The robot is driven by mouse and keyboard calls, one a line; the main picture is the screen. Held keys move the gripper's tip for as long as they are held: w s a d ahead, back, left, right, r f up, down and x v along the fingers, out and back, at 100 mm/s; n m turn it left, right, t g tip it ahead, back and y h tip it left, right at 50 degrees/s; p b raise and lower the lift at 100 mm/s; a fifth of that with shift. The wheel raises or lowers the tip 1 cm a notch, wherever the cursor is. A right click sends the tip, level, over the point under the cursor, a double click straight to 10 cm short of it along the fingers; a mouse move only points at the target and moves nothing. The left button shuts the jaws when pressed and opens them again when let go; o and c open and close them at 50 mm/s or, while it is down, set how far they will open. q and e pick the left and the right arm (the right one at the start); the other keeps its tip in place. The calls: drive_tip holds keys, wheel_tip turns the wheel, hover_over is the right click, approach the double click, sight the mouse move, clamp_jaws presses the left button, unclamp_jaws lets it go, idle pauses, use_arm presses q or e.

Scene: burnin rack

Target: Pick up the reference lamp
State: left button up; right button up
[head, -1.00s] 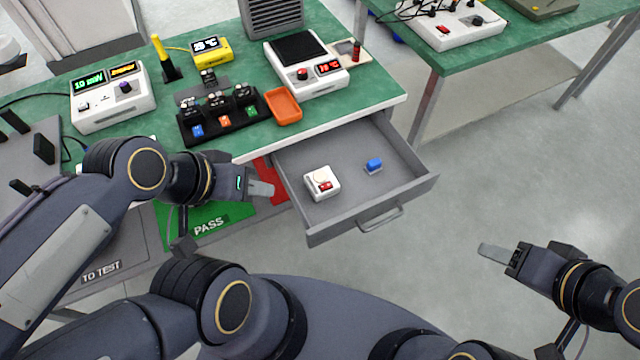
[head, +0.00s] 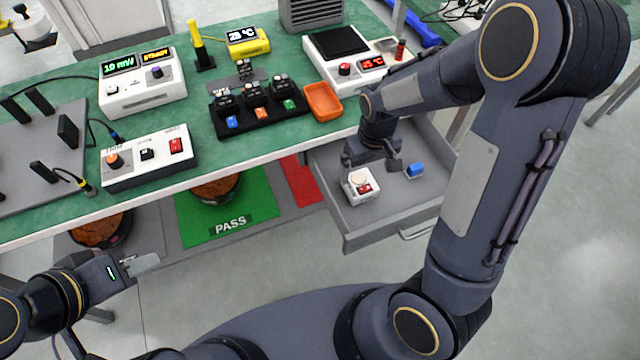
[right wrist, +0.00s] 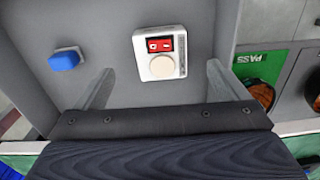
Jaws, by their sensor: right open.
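The reference lamp, which I take to be the small white box (head: 357,189) with a round cream top and a red switch, sits in the open grey drawer (head: 400,207). It also shows in the right wrist view (right wrist: 160,48). My right gripper (head: 373,163) is over the drawer, open and empty, close to the white box. In the right wrist view its fingers (right wrist: 160,88) are spread wide, with the box ahead between their lines and apart from both. My left gripper (head: 143,264) is at the lower left, away from the drawer; its finger gap is unclear.
A blue block (head: 414,170) lies in the drawer to the right of the white box. The drawer walls surround both. Above the drawer, the green bench (head: 300,130) holds an orange tray (head: 323,103), a black rack (head: 258,113) and several instruments. A green PASS mat (head: 250,205) lies below.

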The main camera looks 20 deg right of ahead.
sight(361, 182)
drive_tip(key=f, duration=0.5)
drive_tip(key=w+f+b, duration=0.1)
drive_tip(key=f, duration=0.2)
drive_tip(key=shift+w+a+f, duration=0.1)
drive_tip(key=shift+a+f, duration=0.05)
drive_tip(key=shift+f, duration=0.05)
drive_tip(key=c, duration=1.2)
drive_tip(key=shift+o, duration=0.2)
drive_tip(key=shift+r, duration=0.2)
